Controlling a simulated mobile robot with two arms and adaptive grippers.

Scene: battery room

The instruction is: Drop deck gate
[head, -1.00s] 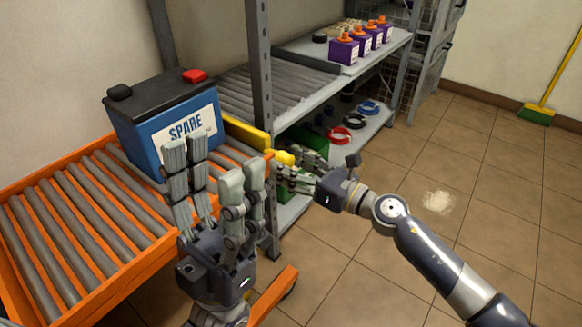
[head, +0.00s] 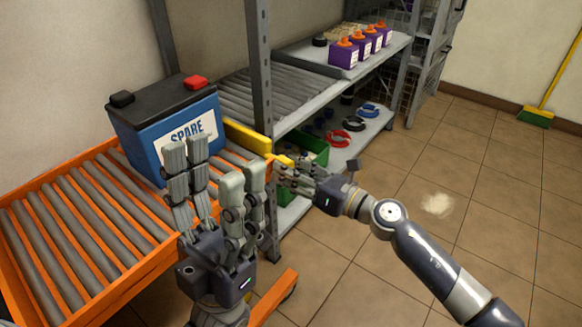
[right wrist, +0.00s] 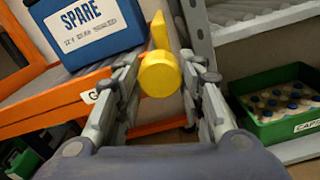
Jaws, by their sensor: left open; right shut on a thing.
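The yellow deck gate (head: 247,138) is a bar standing across the end of the orange roller deck (head: 100,215). Its yellow round handle end shows large between the fingers in the right wrist view (right wrist: 160,75). My right gripper (head: 284,168) is shut on this handle, beside the shelf post. The gate bar also shows behind it in the right wrist view (right wrist: 160,30). My left gripper (head: 218,178) is open and empty, raised in front of the deck and hiding part of the rollers. A blue battery marked SPARE (head: 172,125) sits on the deck rollers, apart from the gate.
Tiled floor to the right is mostly clear; a pale patch (head: 437,204) lies there.

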